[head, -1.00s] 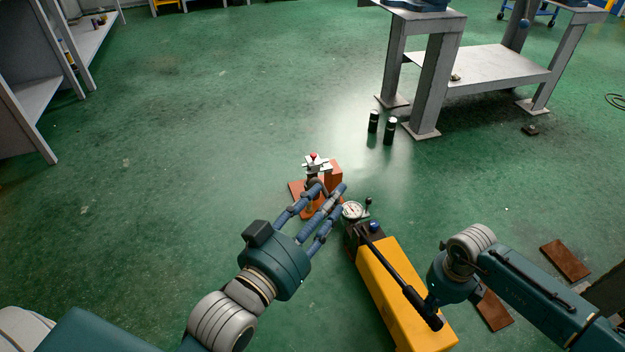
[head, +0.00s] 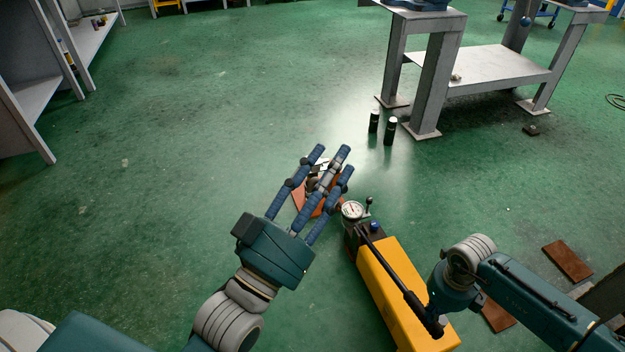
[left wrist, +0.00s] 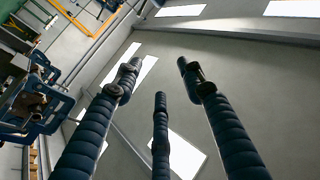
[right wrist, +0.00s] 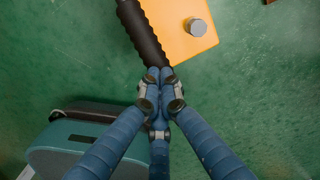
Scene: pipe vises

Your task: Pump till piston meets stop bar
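The yellow hand pump (head: 390,290) lies on the floor with a round gauge (head: 352,210) at its far end. Its long black handle (head: 395,272) slants above the body. The right wrist view shows my right gripper (right wrist: 163,78) with its fingers together on the end of the black handle (right wrist: 138,28). In the head view the right fingers are largely hidden by the wrist. My left gripper (head: 336,157) has its fingers spread and empty. It blocks most of the orange press assembly (head: 305,200) in the head view; piston and stop bar cannot be made out.
Two dark cans (head: 390,131) stand by a grey metal workbench (head: 432,80) at the upper right. Brown plates (head: 568,260) lie on the floor at the right. Grey shelving (head: 30,90) is at the left. The green floor between is mostly clear.

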